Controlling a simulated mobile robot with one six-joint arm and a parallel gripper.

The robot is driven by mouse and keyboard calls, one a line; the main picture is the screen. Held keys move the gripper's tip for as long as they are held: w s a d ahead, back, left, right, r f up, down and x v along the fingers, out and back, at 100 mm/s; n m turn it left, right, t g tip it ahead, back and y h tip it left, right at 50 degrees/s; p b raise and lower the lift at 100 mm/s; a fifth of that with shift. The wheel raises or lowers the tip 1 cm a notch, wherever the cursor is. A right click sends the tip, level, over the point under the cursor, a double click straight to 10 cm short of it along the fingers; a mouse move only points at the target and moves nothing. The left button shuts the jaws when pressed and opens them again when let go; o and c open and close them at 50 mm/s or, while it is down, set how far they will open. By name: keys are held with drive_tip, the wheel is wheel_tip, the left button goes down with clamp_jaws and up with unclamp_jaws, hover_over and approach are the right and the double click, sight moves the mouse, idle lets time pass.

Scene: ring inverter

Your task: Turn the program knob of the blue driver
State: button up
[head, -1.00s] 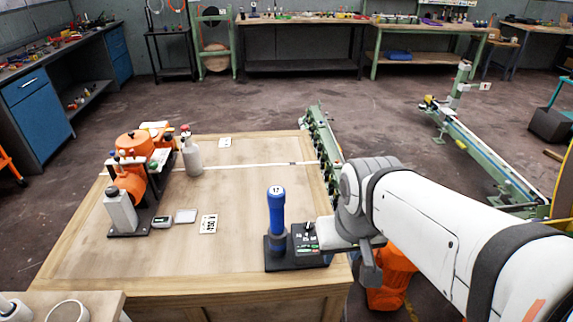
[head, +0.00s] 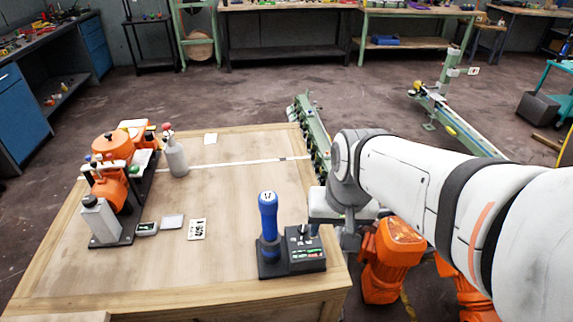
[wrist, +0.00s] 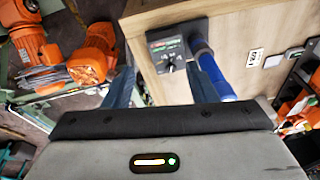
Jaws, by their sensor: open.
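The blue driver (head: 268,222) stands upright on a black base at the table's front right. Its dark panel (head: 305,258) with the program knob (head: 302,236) sits just right of the handle. In the wrist view, the panel (wrist: 171,44) and small knob (wrist: 170,67) lie ahead between my fingers, with the blue handle (wrist: 220,85) partly behind the right finger. My gripper (wrist: 167,64) is open and empty, its two fingers spread. In the head view it is beyond and right of the panel, its fingertips hard to make out. No contact with the knob is visible.
An orange machine (head: 112,185) with a grey bottle (head: 174,155) stands at the table's left. A number card (head: 197,229) and small boxes lie beside it. A green rail (head: 312,135) borders the table's right edge. The table's middle is clear.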

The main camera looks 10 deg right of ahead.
drive_tip(key=w+f+m+g+y+b, duration=0.1)
drive_tip(key=w+f+m+g+y, duration=0.1)
drive_tip(key=w+f+m, duration=0.65)
drive_tip(key=m+y+b, duration=0.1)
drive_tip(key=m+y, duration=0.1)
drive_tip(key=m, duration=0.7)
approach(303, 228)
drive_tip(key=x, duration=0.8)
drive_tip(key=shift+d, duration=0.1)
drive_tip(key=shift+c, duration=0.2)
drive_tip(key=c, duration=0.9)
